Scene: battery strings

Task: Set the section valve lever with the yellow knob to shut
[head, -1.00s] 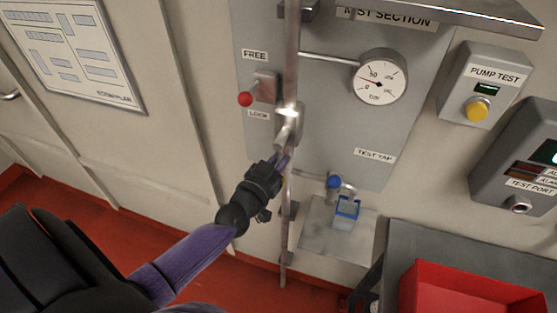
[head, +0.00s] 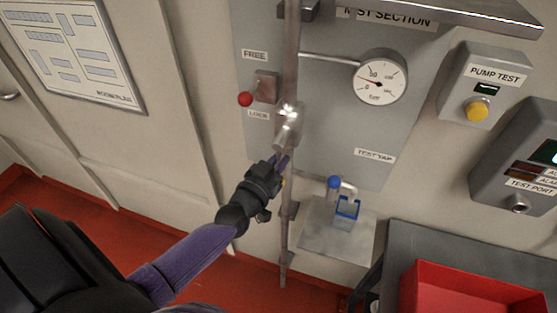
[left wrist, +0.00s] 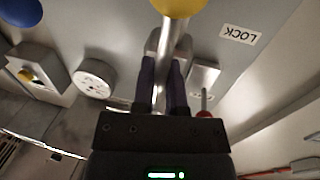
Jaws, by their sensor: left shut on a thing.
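The section valve (head: 288,122) sits on the vertical metal pipe in the head view. My left gripper (head: 282,162) is just below the valve body and shut on its lever. In the left wrist view, the metal lever (left wrist: 172,45) runs between the two dark fingers of the gripper (left wrist: 163,75). Its yellow knob (left wrist: 172,5) is at the top edge, beyond the fingertips. In the head view, a small bit of yellow knob (head: 283,182) shows beside the gripper, and most of the lever is hidden. My right gripper is in neither current view.
A red-knobbed FREE/LOCK latch (head: 246,99) is left of the pipe. A pressure gauge (head: 379,83) and a blue-knobbed test tap (head: 334,182) are to its right. A red bin (head: 408,290) stands lower right on a grey bench (head: 405,240).

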